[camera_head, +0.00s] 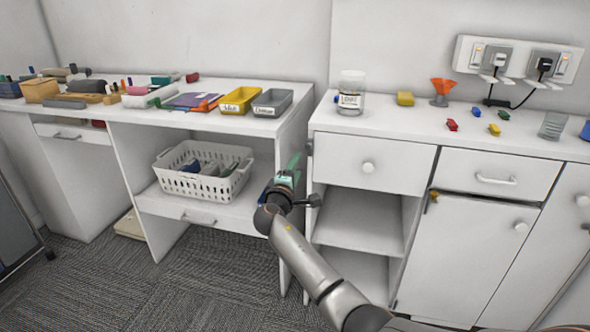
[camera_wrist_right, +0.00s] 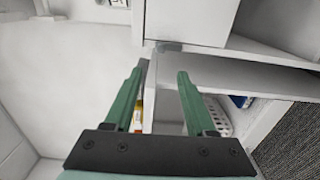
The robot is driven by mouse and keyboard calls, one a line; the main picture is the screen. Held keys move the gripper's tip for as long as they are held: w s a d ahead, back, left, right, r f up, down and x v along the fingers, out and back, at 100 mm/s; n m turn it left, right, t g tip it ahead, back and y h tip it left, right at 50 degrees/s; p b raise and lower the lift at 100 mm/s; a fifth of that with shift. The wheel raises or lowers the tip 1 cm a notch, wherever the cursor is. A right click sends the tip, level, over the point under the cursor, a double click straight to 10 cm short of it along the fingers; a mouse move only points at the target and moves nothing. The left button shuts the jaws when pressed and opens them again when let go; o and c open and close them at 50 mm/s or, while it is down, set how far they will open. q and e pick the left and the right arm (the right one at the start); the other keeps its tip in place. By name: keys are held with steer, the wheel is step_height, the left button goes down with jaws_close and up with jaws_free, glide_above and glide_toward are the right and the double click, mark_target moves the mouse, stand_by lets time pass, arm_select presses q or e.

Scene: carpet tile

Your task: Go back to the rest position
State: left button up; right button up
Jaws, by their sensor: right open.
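My right gripper (camera_head: 289,168) is in front of the gap between the left desk and the right cabinet, near the cabinet's open shelves. In the right wrist view its two green fingers (camera_wrist_right: 161,76) are spread apart with nothing between them. Behind them in that view are white panels and shelf boards of the furniture. My left gripper does not show in either view.
The left desk (camera_head: 285,92) carries a yellow bin (camera_head: 239,107), a grey bin (camera_head: 272,110) and small items. A white basket (camera_head: 205,151) sits on its lower shelf. The right cabinet (camera_head: 425,130) holds a jar (camera_head: 351,101) and small blocks. Open carpet (camera_head: 190,285) lies in front.

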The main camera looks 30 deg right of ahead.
stand_by(0.3)
steer(key=s+a+f+y, duration=0.4)
steer(key=s+a+f, duration=0.15)
steer(key=f, duration=0.35)
steer(key=s+a+f+m+g+y, duration=0.1)
steer(key=s+a+f+y, duration=0.2)
steer(key=s+a+f, duration=0.4)
steer(key=s+a+f+y, duration=0.3)
steer(key=s+f+y, duration=0.15)
steer(key=f, duration=0.55)
steer(key=s+a+f+m+g+y, duration=0.1)
steer(key=s+a+m+y, duration=0.15)
steer(key=s+a, duration=0.55)
steer(key=s+a+m+g+y, duration=0.1)
steer(key=s+a+m+y, duration=0.2)
steer(key=s, duration=0.8)
arm_select(q)
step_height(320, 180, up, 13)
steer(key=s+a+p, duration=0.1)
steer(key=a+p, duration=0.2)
steer(key=p, duration=1.4)
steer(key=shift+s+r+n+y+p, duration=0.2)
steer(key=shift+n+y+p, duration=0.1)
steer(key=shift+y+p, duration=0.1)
arm_select(e)
step_height(320, 180, up, 13)
steer(key=s+d+h, duration=0.1)
steer(key=s, duration=0.1)
steer(key=shift+d+t, duration=0.2)
steer(key=shift+t, duration=0.1)
